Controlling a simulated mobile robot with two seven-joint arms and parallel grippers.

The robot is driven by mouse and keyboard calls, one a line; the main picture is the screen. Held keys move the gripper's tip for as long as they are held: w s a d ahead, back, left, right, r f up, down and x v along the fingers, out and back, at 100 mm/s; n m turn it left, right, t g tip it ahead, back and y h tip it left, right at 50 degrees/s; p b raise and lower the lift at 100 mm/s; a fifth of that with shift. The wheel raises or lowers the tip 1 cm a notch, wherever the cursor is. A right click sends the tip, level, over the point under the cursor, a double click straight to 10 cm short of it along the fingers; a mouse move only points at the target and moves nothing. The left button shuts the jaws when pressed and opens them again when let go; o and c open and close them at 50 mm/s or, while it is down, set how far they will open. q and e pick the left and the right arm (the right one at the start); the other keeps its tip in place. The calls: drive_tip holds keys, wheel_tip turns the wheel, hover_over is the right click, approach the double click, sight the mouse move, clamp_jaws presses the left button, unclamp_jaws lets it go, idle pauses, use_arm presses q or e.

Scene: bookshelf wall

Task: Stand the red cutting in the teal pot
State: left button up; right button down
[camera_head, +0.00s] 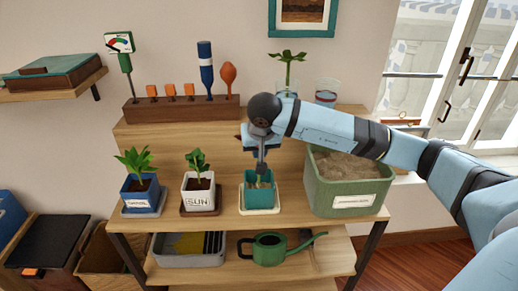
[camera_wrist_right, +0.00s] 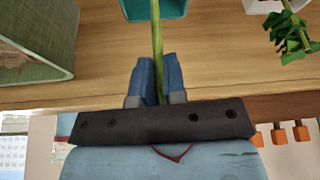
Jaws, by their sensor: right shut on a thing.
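The teal pot (camera_head: 260,199) stands on a pale saucer on the shelf top, third in the row of pots. My right gripper (camera_head: 261,168) is just above it, pointing down, shut on the cutting's stem. In the right wrist view the green stem (camera_wrist_right: 157,40) runs between the fingers (camera_wrist_right: 155,85) towards the teal pot (camera_wrist_right: 155,10). The stem's lower end overlaps the pot's opening; I cannot tell whether it touches what is inside. The cutting's leaves are mostly hidden by my gripper and wrist. My left gripper is not in view.
A white SUN pot (camera_head: 199,197) and a blue pot (camera_head: 141,196), both planted, stand left. A large green bin (camera_head: 347,192) stands close on the right. Behind are a wooden tool rack (camera_head: 180,109) and a clear glass (camera_head: 326,91). A green watering can (camera_head: 268,250) sits below.

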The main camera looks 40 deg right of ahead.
use_arm(q)
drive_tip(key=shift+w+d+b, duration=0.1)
drive_tip(key=shift+b, duration=0.4)
use_arm(e)
drive_tip(key=shift+f, duration=0.7)
drive_tip(key=shift+f+b, duration=1.2)
drive_tip(key=shift+f, duration=0.45)
drive_tip(key=shift+r, duration=0.1)
drive_tip(key=c, duration=0.7)
unclamp_jaws()
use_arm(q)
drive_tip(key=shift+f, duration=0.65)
